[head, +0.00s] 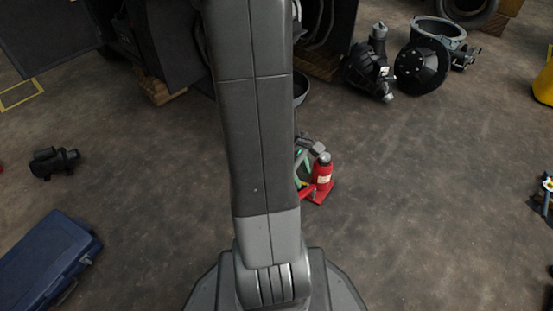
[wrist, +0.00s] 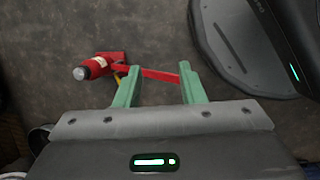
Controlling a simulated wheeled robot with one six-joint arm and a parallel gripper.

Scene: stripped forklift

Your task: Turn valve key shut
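A red bottle jack (head: 320,180) with a grey top stands on the floor, just right of my arm in the head view. In the wrist view the jack (wrist: 97,66) is at the upper left, with a red bar running right from its base. My gripper (wrist: 159,68) has its two green fingers spread apart. The red bar passes across the space between the fingertips; I cannot tell whether either touches it. A small yellow piece (wrist: 118,80) shows beside the left finger. I cannot make out a valve key for certain. In the head view my arm mostly hides the gripper.
A blue case (head: 45,262) and a black motor-like part (head: 55,162) lie at left. Dark machine parts (head: 422,65) sit at upper right. The dark forklift body (head: 165,45) on wooden blocks is behind.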

